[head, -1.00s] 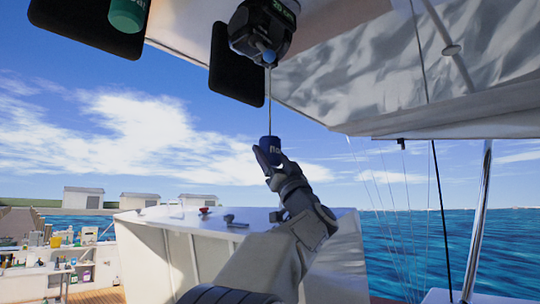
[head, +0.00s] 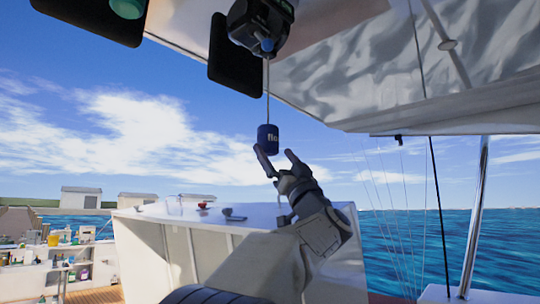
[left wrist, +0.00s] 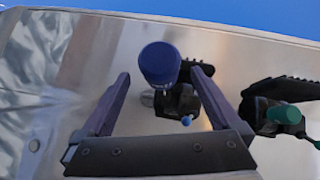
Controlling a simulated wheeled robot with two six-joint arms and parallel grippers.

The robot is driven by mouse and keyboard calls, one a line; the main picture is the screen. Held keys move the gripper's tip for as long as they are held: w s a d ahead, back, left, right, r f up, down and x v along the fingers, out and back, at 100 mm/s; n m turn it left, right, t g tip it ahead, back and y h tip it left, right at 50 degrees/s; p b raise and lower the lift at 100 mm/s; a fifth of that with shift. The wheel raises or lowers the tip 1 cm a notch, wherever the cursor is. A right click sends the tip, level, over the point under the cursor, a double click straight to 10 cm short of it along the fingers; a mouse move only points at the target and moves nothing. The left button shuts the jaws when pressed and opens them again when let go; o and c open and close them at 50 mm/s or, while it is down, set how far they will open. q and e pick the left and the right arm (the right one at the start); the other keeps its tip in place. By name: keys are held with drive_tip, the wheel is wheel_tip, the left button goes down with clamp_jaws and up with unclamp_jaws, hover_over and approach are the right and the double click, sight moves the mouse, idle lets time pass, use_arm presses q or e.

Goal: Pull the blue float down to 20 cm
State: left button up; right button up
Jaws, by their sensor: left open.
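The blue float (head: 268,139), with white lettering, hangs on a thin cord (head: 268,90) below a black reel (head: 259,25) under the overhead panel. My left gripper (head: 273,155) is just below the float, its two fingers spread and pointing up, holding nothing. In the left wrist view the float (left wrist: 159,63) appears between the two open fingers, with the reel (left wrist: 180,101) behind it. Whether a finger touches the float I cannot tell. The reel's label is cut off at the top of the head view. My right gripper is not in view.
The pale overhead panel (head: 400,70) covers the upper right. A white cabin top (head: 160,212) lies below. Open air surrounds the float.

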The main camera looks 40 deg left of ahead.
use_arm(q)
drive_tip(key=b+v, duration=0.1)
drive_tip(key=v, duration=0.4)
drive_tip(key=shift+d+f+b, duration=0.1)
drive_tip(key=shift+f+b, duration=0.05)
drive_tip(key=shift+b, duration=0.25)
